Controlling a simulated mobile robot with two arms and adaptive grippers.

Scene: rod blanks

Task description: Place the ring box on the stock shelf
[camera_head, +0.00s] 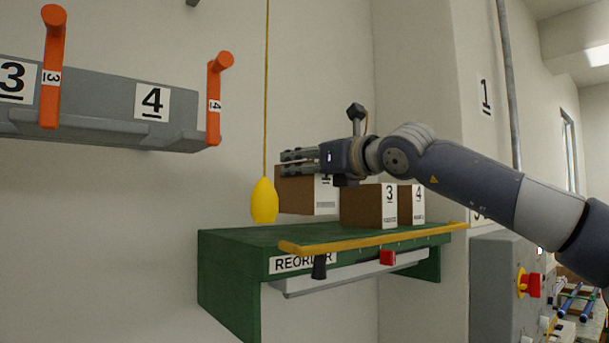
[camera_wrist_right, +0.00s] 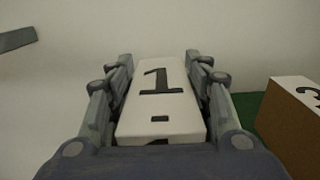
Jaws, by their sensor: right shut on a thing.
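My right gripper (camera_head: 300,162) is shut on a brown box (camera_head: 295,190) with a white label face. In the right wrist view the fingers lie along both sides of this box (camera_wrist_right: 160,100), whose white face reads 1. In the head view the box appears just above the back left of a green shelf (camera_head: 228,260) marked REORDER, left of a brown box labelled 3 (camera_head: 362,208). Whether it touches the shelf I cannot tell. No shelf here is marked as stock. My left gripper is out of view.
A box labelled 4 (camera_head: 418,203) stands right of box 3. A yellow float (camera_head: 264,202) hangs on a cord left of the held box. A grey rail (camera_head: 100,98) with orange pegs is at upper left. A yellow strip (camera_head: 370,240) runs along the green shelf's front edge.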

